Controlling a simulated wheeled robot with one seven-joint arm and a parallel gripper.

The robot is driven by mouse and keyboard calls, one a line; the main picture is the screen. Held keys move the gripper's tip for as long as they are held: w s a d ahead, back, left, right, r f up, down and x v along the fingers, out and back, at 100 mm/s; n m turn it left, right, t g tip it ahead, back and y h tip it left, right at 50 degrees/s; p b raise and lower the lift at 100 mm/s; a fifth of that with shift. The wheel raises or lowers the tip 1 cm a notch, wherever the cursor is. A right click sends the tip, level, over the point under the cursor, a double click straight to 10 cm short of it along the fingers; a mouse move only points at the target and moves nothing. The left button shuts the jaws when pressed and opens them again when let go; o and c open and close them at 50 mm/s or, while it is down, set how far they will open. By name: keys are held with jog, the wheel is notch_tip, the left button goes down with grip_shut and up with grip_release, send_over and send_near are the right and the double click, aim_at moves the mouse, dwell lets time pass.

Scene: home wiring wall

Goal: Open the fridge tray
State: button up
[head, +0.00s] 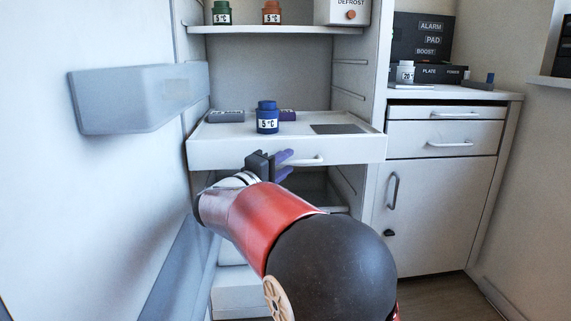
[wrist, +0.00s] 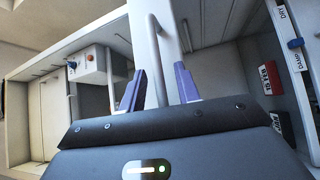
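The white fridge tray (head: 222,150) sits below the upper shelf, its front standing out toward me and its top surface showing. Its pale bar handle (head: 308,161) is on the front face. My gripper (head: 284,165) has purple fingers and is at the tray front, by the left part of the handle. In the wrist view the fingers (wrist: 158,90) are spread apart, with the white tray front (wrist: 146,45) beyond and between them. I cannot tell whether they touch the handle.
A blue 5 °C jar (head: 267,118), a grey block (head: 226,116) and a dark pad (head: 338,129) are on the tray. The open fridge door (head: 90,200) bounds the left. A white cabinet (head: 434,210) stands right. Green (head: 221,14) and orange (head: 271,14) jars stand on the upper shelf.

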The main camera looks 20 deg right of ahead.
jog(key=r+v, duration=0.1)
jog(key=v, duration=0.5)
jog(key=shift+s+a+f, duration=0.25)
jog(key=shift+a+f, duration=0.15)
jog(key=shift+f, duration=0.15)
jog(key=s+d+f+m+g+y+p, duration=0.1)
jog(key=s+d+f+g+y+p, duration=0.15)
jog(key=s+d, duration=0.4)
jog(key=s+d+f+m+g+y+p, duration=0.1)
jog(key=s+d+g+y+p, duration=0.25)
jog(key=s, duration=0.65)
jog(key=s+a+f+m+t+y+p, duration=0.1)
jog(key=s+a+y+p, duration=0.4)
jog(key=s+a+y, duration=0.5)
jog(key=s+f+m, duration=0.1)
jog(key=s+m, duration=0.1)
jog(key=s, duration=0.1)
jog(key=shift+s+p, duration=0.3)
jog(key=shift+p, duration=0.1)
